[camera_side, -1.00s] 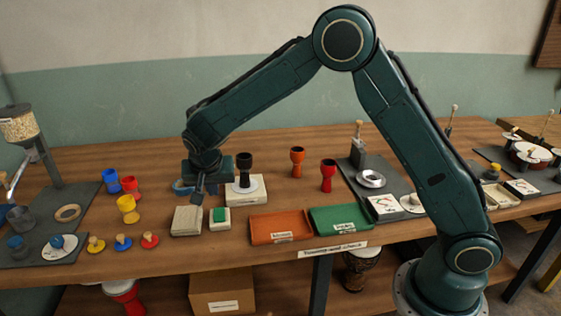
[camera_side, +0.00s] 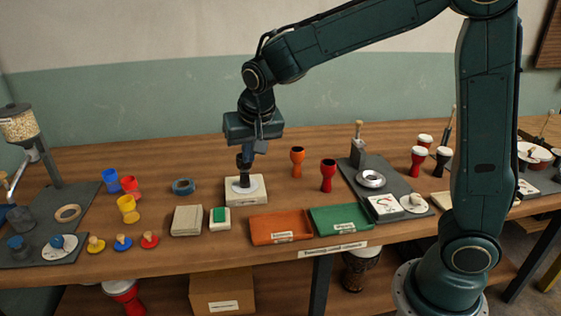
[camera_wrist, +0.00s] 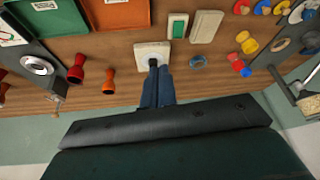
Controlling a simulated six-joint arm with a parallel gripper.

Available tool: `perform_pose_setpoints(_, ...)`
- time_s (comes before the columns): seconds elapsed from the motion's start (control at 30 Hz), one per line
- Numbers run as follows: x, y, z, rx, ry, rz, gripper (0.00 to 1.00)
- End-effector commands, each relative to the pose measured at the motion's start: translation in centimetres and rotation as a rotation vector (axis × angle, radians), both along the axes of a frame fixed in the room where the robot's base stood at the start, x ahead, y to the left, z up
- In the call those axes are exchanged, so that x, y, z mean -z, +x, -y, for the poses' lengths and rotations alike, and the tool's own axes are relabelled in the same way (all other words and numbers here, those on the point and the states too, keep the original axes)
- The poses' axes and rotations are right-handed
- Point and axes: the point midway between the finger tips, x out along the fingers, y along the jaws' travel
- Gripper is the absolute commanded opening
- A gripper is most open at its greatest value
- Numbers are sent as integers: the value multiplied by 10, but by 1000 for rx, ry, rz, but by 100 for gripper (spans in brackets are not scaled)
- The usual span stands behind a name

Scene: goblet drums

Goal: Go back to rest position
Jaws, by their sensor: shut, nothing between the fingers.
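My gripper (camera_side: 246,157) hangs pointing down over the white square stand (camera_side: 257,193) in the side view, its fingers together and empty. A black goblet drum (camera_side: 244,181) stands upright on the stand. Its upper part overlaps the fingers in the picture, so I cannot tell whether they touch. In the wrist view the blue fingers (camera_wrist: 153,72) reach toward the same stand (camera_wrist: 141,50) and partly cover the drum.
An orange goblet (camera_side: 297,160) and a red goblet (camera_side: 328,176) stand to the right. Orange (camera_side: 268,224) and green (camera_side: 338,214) trays lie in front. A blue ring (camera_side: 183,186) and a green-topped pad (camera_side: 220,216) are to the left. Air above the table is open.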

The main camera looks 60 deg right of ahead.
Motion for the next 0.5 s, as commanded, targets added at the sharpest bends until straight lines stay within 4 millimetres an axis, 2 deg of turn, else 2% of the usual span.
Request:
perform_pose_setpoints(0.03,-9,-11,4,-18,5,5,0)
perform_pose_setpoints(0.2,-30,-46,12,-93,12,8,0)
perform_pose_setpoints(0.5,-55,-113,22,-232,11,21,0)
